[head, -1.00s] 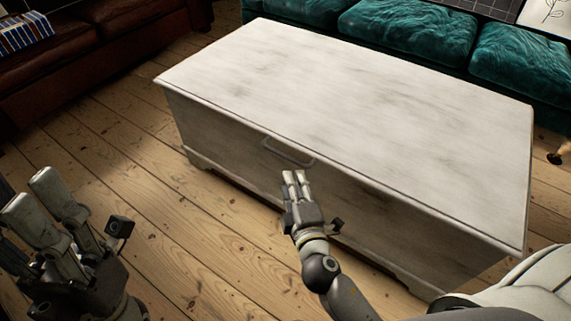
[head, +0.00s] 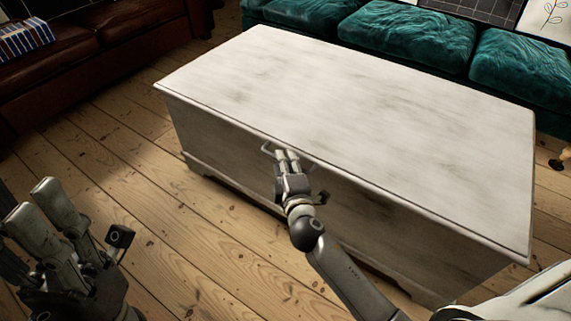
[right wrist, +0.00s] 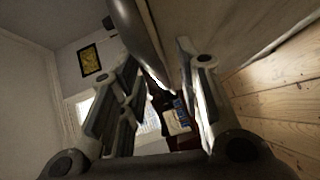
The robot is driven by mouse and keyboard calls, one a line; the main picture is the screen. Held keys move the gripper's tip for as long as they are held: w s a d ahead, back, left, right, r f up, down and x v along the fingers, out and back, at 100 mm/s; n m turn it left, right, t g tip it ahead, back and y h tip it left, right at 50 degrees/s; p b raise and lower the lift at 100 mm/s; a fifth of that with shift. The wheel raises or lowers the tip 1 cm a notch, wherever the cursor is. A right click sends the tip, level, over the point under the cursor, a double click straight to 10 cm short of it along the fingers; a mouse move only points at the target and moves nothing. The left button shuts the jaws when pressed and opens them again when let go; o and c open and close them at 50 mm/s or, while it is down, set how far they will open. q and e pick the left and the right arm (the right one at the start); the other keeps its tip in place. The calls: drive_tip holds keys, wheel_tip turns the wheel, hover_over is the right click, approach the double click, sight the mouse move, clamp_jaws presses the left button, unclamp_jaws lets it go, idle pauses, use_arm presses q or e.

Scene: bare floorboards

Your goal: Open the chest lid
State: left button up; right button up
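The chest (head: 330,110) is a long, whitish, worn wooden box with a flat lid lying shut on it. A grey bar handle (head: 268,149) is on its front face, just below the lid edge. My right gripper (head: 287,156) is at the handle and hides its middle. In the right wrist view a grey bar (right wrist: 138,40), seemingly the handle, runs between the spread fingers of this gripper (right wrist: 160,75); I cannot tell if they touch it. My left gripper (head: 33,198) is at the lower left, away from the chest, fingers apart and empty.
A teal sofa (head: 415,38) stands behind the chest, and a dark red leather sofa (head: 90,50) is at the upper left. Bare floorboards (head: 120,160) lie free to the left and in front of the chest. The lid top is clear.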

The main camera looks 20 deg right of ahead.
clamp_jaws()
idle(0.3)
